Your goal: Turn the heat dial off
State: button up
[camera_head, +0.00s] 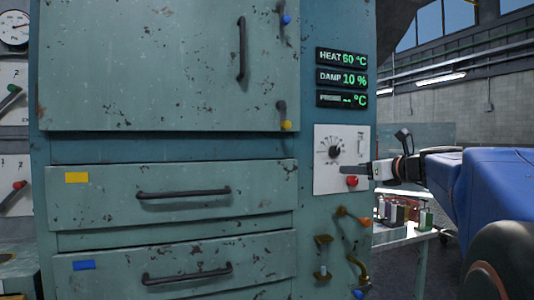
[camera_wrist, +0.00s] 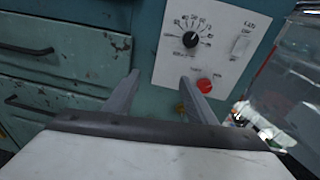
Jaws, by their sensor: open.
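The heat dial (camera_wrist: 190,39) is a black knob with a white pointer on a white panel (camera_wrist: 230,58), ringed by printed scale marks. In the head view the same dial (camera_head: 334,151) sits on the panel (camera_head: 325,179) at the right of the teal cabinet. My gripper (camera_wrist: 158,82) is open and empty in the wrist view, its two grey fingers apart below the dial. In the head view my gripper (camera_head: 345,170) comes in from the right, in front of the panel and below the dial. I cannot tell whether it touches the panel.
A red button (camera_wrist: 204,85) is close to the right finger. A light switch labelled fan (camera_wrist: 242,45) is right of the dial. The display reads HEAT 60 °C (camera_head: 342,58). Valve handles (camera_head: 352,217) stick out below. A bench with bottles (camera_head: 400,213) stands at right.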

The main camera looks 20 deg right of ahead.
jog(key=d+r+m+t+h, duration=0.1)
jog(key=d+r+m, duration=0.2)
jog(key=d+r, duration=0.15)
send_near(336, 152)
jog(key=w, duration=0.8)
jog(key=shift+w, duration=0.35)
jog(key=c, duration=1)
